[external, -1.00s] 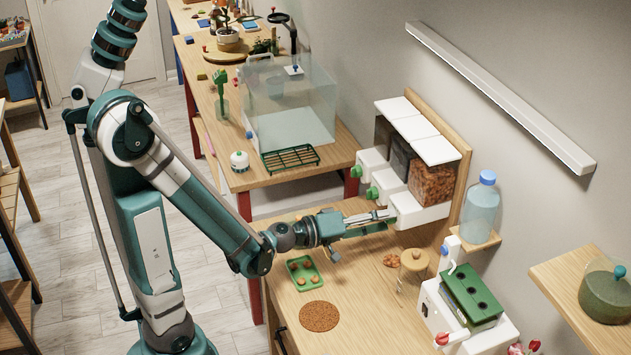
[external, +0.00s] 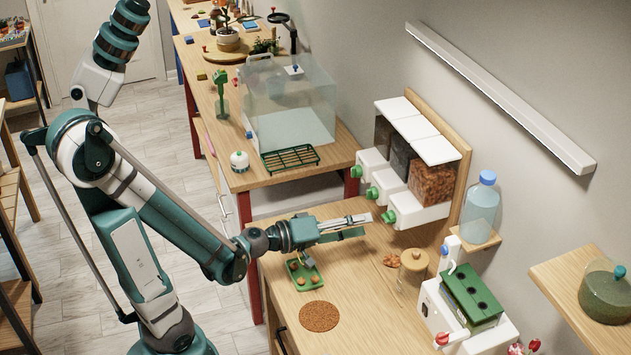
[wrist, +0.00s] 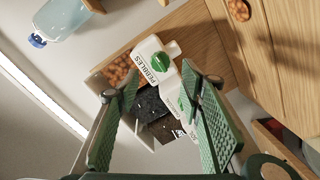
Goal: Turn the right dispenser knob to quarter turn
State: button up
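The right dispenser (external: 435,186) holds brown pebbles and has a white body with a green knob (external: 389,217) on its front. In the wrist view its body is marked PEBBLES, and the green knob (wrist: 161,59) shows ahead between my fingertips. The knob's exact angle is hard to tell. My gripper (external: 366,225) is level in front of this dispenser, a short gap to the left of the knob. Its green-padded fingers are spread apart with nothing between them, as the wrist view also shows.
Two more dispensers with green knobs (external: 372,193) (external: 356,171) stand directly to the left. A green tray (external: 318,284) and round cork mat (external: 319,316) are on the table. A water bottle (external: 481,210) stands at right.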

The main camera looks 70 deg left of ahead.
jog(key=shift+s+r, duration=0.2)
jog(key=shift+s, duration=2)
jog(key=s+d+f+m+g+h, duration=0.1)
jog(key=d+f+m+g+h, duration=0.15)
jog(key=d, duration=0.35)
jog(key=s+d+f+m+g+h, duration=0.1)
jog(key=d+m+g, duration=0.25)
jog(key=d, duration=0.25)
jog(key=s+m+g+y, duration=0.3)
jog(key=s+m+g, duration=0.1)
jog(key=s, duration=0.6)
jog(key=shift+a+m, duration=0.15)
jog(key=shift+m, duration=0.45)
jog(key=shift+w+r+y, duration=0.1)
jog(key=shift+y, duration=0.15)
dwell(1.2)
